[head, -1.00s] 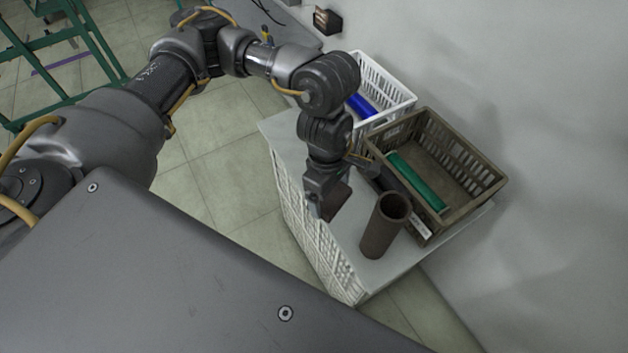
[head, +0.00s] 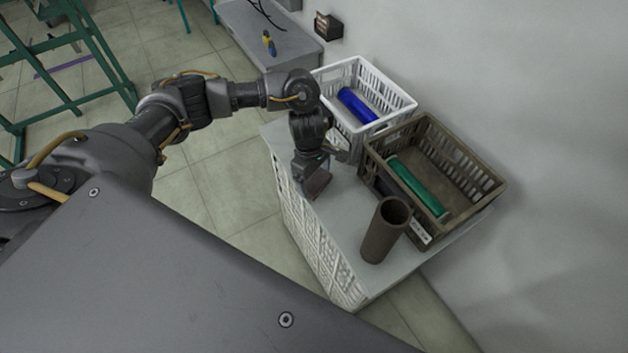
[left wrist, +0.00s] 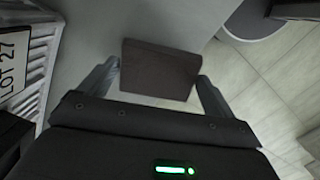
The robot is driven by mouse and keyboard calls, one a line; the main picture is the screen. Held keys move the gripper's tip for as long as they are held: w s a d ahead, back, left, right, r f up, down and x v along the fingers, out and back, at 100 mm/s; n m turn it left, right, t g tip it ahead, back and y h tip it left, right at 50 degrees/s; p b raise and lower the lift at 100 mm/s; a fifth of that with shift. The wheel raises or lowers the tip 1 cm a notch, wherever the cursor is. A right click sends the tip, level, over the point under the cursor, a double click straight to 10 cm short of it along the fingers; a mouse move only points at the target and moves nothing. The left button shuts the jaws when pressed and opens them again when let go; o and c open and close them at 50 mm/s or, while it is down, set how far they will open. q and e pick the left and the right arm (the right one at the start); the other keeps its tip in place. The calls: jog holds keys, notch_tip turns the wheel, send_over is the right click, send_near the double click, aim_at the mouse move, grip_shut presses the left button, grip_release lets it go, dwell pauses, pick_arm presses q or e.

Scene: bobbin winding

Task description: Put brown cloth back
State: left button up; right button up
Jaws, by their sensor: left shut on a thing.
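My left gripper (head: 307,190) is shut on a folded brown cloth (head: 320,184), low over the left part of the grey-topped stand (head: 345,217). In the left wrist view the cloth (left wrist: 160,70) sits between the two fingers (left wrist: 157,84) as a flat dark brown block. I cannot tell whether the cloth touches the stand's top. My right gripper is not in view.
A brown tube (head: 383,232) stands upright at the stand's front. A brown crate (head: 478,165) holds a green roll (head: 417,187); a white crate (head: 398,83) behind holds a blue roll (head: 357,105). The wall is at right.

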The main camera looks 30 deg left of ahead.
pick_arm(q)
notch_tip(320, 180, down, 2)
jog(key=shift+f, duration=0.15)
jog(key=shift+f+b, duration=0.2)
jog(key=shift+b, duration=0.15)
jog(key=o, duration=0.7)
jog(key=shift+r, duration=0.1)
jog(key=shift+r+p, duration=0.3)
jog(key=shift+p, duration=0.15)
jog(key=r, duration=0.4)
jog(key=a+r, duration=0.1)
jog(key=r, duration=0.6)
jog(key=shift+a+r, duration=0.2)
jog(key=shift+r, duration=0.1)
